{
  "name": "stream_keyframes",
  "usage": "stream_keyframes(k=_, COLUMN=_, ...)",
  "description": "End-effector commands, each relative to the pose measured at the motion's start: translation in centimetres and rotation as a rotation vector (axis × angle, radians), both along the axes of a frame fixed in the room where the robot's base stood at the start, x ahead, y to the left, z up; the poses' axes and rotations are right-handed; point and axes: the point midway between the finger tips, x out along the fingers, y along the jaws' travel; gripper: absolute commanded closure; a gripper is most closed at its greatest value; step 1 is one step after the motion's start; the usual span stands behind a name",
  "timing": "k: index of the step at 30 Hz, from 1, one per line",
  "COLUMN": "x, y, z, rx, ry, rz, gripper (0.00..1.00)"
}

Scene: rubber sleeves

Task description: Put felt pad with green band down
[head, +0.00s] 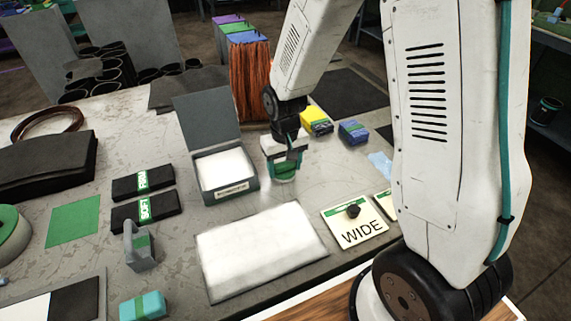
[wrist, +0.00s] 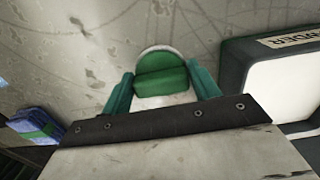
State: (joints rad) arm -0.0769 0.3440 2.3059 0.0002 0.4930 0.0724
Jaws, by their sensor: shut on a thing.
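The felt pad with the green band (wrist: 160,72) is between my gripper's teal fingers in the wrist view. It looks green with a pale rim at its far edge. My gripper (wrist: 161,84) is shut on it. In the head view, my gripper (head: 284,170) is over the grey table (head: 165,245), just right of an open grey box. The pad is mostly hidden there by the fingers. I cannot tell whether it touches the table.
The open grey box (head: 212,197) holds white material. A white mat (head: 262,250) lies in front. A "WIDE" card (head: 354,227) with a black knob is at right. Yellow (head: 316,121) and blue (head: 353,132) blocks stand behind right. Black "FIRM" (head: 142,184) and "SOFT" (head: 146,211) pads lie left.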

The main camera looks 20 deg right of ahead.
Motion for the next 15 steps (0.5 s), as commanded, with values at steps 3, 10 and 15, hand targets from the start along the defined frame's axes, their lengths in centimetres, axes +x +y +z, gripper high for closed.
stream_keyframes(k=3, x=-0.02, y=-0.09, z=-0.28, rx=0.000, ry=0.001, rz=-0.001, gripper=0.58)
stream_keyframes(k=10, x=-0.01, y=-0.26, z=-0.26, rx=0.000, ry=0.000, rz=-0.004, gripper=0.18)
stream_keyframes(k=15, x=0.00, y=-0.27, z=-0.14, rx=0.000, ry=0.000, rz=-0.004, gripper=0.18)
